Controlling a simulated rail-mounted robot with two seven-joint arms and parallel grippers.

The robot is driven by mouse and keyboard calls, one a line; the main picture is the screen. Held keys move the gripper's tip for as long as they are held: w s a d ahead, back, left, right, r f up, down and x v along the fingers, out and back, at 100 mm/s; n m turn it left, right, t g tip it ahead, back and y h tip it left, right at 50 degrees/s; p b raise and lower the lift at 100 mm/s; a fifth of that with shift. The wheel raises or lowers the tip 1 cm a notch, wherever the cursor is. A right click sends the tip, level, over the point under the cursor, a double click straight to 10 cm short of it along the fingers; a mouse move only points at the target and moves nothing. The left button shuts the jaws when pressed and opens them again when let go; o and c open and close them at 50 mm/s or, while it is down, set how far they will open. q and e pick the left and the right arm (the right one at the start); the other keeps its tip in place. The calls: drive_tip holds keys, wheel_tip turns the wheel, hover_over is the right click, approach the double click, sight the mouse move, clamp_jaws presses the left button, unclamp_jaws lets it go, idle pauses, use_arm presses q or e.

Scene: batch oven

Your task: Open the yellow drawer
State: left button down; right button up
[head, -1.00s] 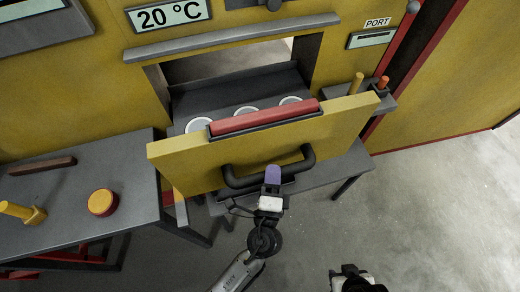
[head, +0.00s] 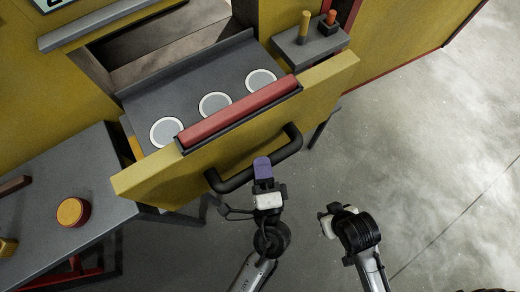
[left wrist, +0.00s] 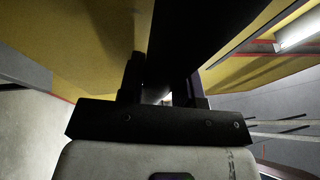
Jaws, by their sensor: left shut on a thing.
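The yellow drawer (head: 325,88) stands pulled out of the oven in the head view, with a red strip (head: 240,110) along its top edge. Behind its front is a grey tray surface (head: 185,95) with three round white-rimmed discs. A dark bar handle (head: 235,182) is on the drawer front. My left gripper (head: 263,168) is shut on the handle, near its middle. In the left wrist view the dark handle (left wrist: 205,30) runs between the fingers. My right gripper (head: 335,215) hangs apart from the drawer at the right; its fingers are too unclear to judge.
A grey table (head: 40,215) at the left carries a yellow-topped red button (head: 73,211). A small grey shelf (head: 312,45) with a yellow and an orange peg stands beyond the drawer's right end. Bare concrete floor (head: 430,150) lies free at the right.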

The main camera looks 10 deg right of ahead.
use_arm(q)
drive_tip(key=shift+r, duration=0.1)
drive_tip(key=c, duration=0.8)
unclamp_jaws()
drive_tip(key=s+f+b, duration=0.2)
drive_tip(key=s, duration=1.1)
drive_tip(key=shift+s+a+f, duration=0.15)
drive_tip(key=shift+s+f, duration=0.2)
